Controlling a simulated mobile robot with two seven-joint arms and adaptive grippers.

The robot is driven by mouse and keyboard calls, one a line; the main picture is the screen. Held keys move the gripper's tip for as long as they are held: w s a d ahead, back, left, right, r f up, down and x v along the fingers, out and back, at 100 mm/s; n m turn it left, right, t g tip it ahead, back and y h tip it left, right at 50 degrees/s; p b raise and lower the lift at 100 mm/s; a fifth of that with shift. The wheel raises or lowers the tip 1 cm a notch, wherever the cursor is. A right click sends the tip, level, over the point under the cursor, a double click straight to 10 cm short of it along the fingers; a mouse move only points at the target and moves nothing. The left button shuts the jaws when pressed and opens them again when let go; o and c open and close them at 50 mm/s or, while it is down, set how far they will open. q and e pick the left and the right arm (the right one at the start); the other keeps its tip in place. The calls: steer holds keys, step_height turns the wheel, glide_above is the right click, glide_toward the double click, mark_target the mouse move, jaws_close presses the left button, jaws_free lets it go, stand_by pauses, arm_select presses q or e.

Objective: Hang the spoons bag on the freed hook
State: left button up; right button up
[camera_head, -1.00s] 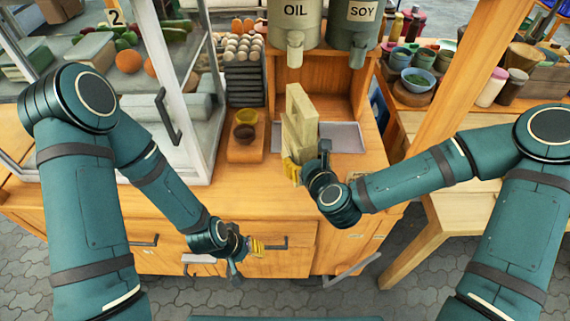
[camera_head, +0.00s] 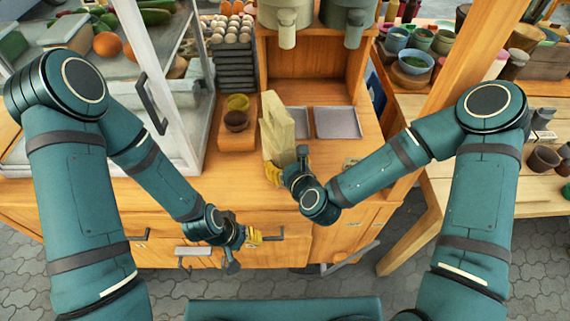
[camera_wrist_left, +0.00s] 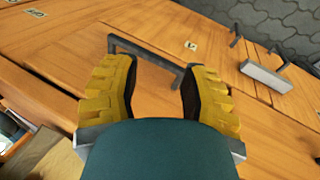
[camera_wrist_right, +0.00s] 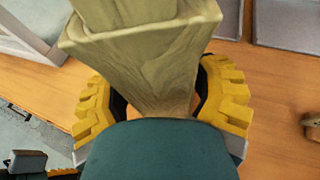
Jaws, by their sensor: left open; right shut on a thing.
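A pale beige, upright bag-like thing (camera_head: 277,135), probably the spoons bag, is held over the counter in the head view. My right gripper (camera_head: 277,171) is shut on its lower part. The right wrist view shows its streaked, box-like body (camera_wrist_right: 150,75) between the yellow fingers. Its contents are not visible. My left gripper (camera_head: 251,236) is open and empty in front of the cabinet's drawers. The left wrist view shows a dark drawer handle (camera_wrist_left: 148,54) beyond its parted fingers. I can make out no hook in any view.
Two stacked bowls (camera_head: 236,113) stand on a wooden block left of the bag. Grey trays (camera_head: 338,123) lie on the counter (camera_head: 220,180) to its right. A glass case (camera_head: 172,120) stands left, and dispensers (camera_head: 288,22) hang above. The counter's front right is mostly clear.

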steer(key=shift+f, duration=0.2)
steer(key=shift+f, duration=0.2)
steer(key=o, duration=1.3)
steer(key=shift+r, duration=0.2)
